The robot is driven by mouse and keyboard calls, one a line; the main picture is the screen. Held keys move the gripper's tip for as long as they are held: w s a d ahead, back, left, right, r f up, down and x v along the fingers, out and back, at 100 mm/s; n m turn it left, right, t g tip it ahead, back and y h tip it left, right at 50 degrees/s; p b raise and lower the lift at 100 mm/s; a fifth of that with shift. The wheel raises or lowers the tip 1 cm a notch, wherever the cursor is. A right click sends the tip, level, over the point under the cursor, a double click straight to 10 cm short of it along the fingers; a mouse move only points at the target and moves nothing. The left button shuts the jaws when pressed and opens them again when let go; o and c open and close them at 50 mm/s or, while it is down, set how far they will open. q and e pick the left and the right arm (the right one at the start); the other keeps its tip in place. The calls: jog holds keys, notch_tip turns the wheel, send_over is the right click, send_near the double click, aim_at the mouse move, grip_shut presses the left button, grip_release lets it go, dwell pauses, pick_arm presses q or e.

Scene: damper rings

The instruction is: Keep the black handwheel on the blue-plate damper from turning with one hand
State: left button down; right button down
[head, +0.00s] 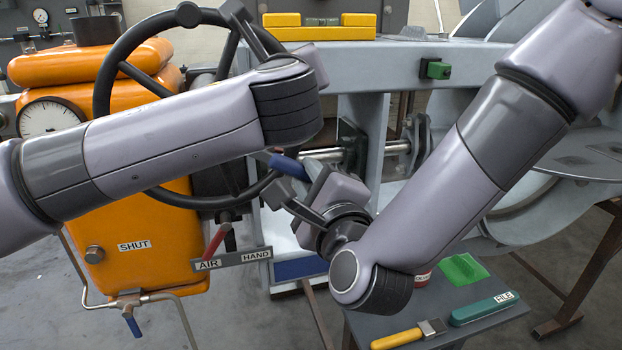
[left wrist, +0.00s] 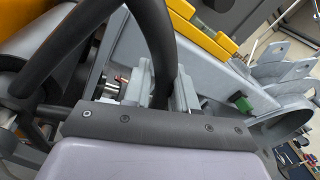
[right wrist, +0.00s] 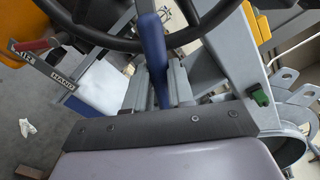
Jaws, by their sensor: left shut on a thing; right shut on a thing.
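The black handwheel (head: 210,202) stands upright in front of the orange actuator (head: 170,250). My left gripper (head: 245,22) is shut on the upper right of its rim. In the left wrist view, the rim (left wrist: 155,45) runs up from between the fingers. My right gripper (head: 290,185) is shut on a blue handle (head: 289,166) just right of the wheel's lower rim. The blue handle (right wrist: 154,55) stands up from the jaws in the right wrist view. My left forearm hides the wheel's middle. A blue plate (head: 300,269) shows low behind the lever sign.
A red lever (head: 217,240) and an AIR/HAND sign (head: 230,260) sit below the wheel. A yellow level (head: 318,33) lies on the grey frame (head: 370,70). A low table (head: 375,325) holds a file (head: 484,308), a yellow-handled tool (head: 396,339) and a green item (head: 463,268).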

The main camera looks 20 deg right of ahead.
jog(key=shift+w, duration=0.4)
jog(key=shift+s+r, duration=0.1)
jog(key=shift+s, duration=0.75)
jog(key=shift+w, duration=0.5)
dwell(0.7)
jog(key=shift+w, duration=0.3)
jog(key=shift+s, duration=2.5)
jog(key=shift+a, duration=0.1)
